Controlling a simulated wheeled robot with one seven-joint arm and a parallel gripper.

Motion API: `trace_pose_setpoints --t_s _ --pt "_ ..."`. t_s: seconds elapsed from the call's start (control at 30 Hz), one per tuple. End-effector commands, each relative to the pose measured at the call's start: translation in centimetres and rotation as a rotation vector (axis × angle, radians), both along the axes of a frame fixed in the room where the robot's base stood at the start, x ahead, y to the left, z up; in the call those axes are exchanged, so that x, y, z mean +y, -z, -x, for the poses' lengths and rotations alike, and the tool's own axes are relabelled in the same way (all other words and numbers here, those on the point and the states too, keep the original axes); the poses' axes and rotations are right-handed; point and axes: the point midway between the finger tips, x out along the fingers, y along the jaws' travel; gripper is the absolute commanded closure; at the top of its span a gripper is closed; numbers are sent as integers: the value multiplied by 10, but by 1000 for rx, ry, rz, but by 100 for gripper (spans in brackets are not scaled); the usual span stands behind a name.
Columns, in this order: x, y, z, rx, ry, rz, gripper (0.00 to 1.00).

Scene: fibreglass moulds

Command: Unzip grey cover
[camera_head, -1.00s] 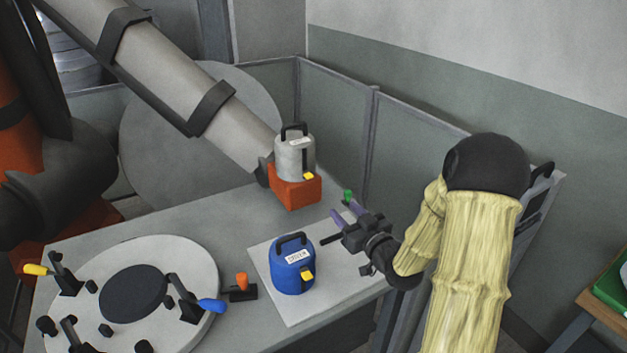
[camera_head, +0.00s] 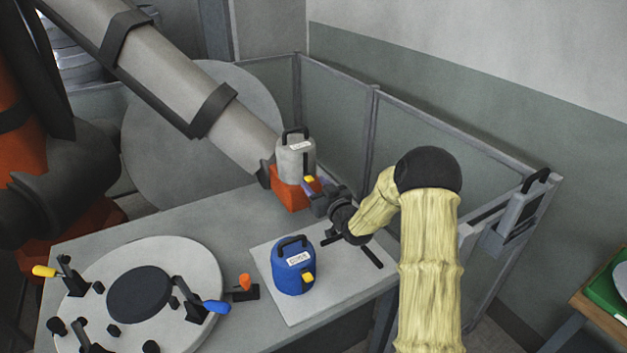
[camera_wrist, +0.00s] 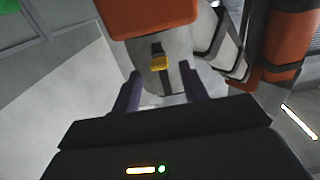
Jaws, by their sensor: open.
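The grey cover (camera_head: 293,160) is a rounded cylinder with a black top handle, a white label and a dark zip strip down its front. It sits on an orange block (camera_head: 287,198) at the end of a large grey arm. Its yellow zip pull (camera_head: 310,180) is low on the front; in the wrist view the pull (camera_wrist: 160,63) shows at the strip's end by the orange. My gripper (camera_head: 312,187) is open, close to the pull. In the wrist view my purple fingers (camera_wrist: 160,88) stand apart on either side of the strip, with the pull just beyond them. I cannot tell whether they touch anything.
A blue cover (camera_head: 292,267) with a yellow pull stands on a pale mat (camera_head: 316,307) in front of my gripper. A round mould (camera_head: 180,257) with toggle clamps lies at left. Grey partition panels (camera_head: 337,120) stand behind.

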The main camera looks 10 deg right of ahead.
Motion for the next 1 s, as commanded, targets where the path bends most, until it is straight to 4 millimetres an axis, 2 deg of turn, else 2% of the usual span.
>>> trace_pose_setpoints --t_s 0.2,0.47,0.7,1.0 --pt "5 0 -16 0 0 -1 56" --pt "6 0 -16 0 0 0 56" --pt "5 0 -16 0 0 0 100" --pt "1 -4 -16 -1 6 0 100"
